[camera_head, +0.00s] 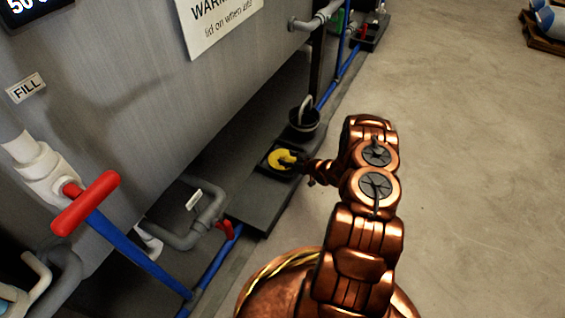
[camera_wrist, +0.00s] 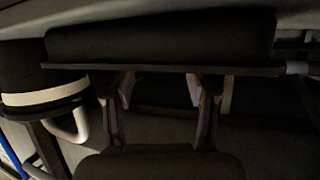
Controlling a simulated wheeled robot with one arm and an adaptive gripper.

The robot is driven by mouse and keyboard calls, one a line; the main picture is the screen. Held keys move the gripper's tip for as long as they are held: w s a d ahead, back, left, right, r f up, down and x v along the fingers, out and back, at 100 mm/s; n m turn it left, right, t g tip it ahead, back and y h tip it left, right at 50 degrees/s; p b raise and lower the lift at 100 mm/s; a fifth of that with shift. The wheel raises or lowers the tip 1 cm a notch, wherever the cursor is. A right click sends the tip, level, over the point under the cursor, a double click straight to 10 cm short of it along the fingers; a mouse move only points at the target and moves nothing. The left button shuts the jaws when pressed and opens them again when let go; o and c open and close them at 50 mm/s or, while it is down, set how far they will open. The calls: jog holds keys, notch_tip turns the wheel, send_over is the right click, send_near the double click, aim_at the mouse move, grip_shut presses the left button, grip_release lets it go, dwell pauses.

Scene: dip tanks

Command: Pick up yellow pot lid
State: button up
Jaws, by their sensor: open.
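The yellow pot lid (camera_head: 275,156) lies in a low black tray (camera_head: 262,167) on the dark ledge beside the tank in the head view. My gripper (camera_head: 288,160) reaches it from the right, and its dark end covers part of the lid. Contact between them cannot be told. In the wrist view both fingers of my gripper (camera_wrist: 160,88) stand apart, with nothing seen held between them. A dark slab-like shape lies across their tips there. That view is very dark, and no yellow shows in it.
A black pot (camera_head: 304,119) with a raised handle stands just behind the lid; in the wrist view a dark pot (camera_wrist: 38,98) with a pale band is at left. Grey pipes (camera_head: 205,222), a red-handled valve (camera_head: 86,203) and the tank wall are to the left. Open floor (camera_head: 470,170) is right.

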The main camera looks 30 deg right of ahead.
jog(key=shift+x, duration=1.05)
jog(key=shift+c, duration=0.3)
grip_shut()
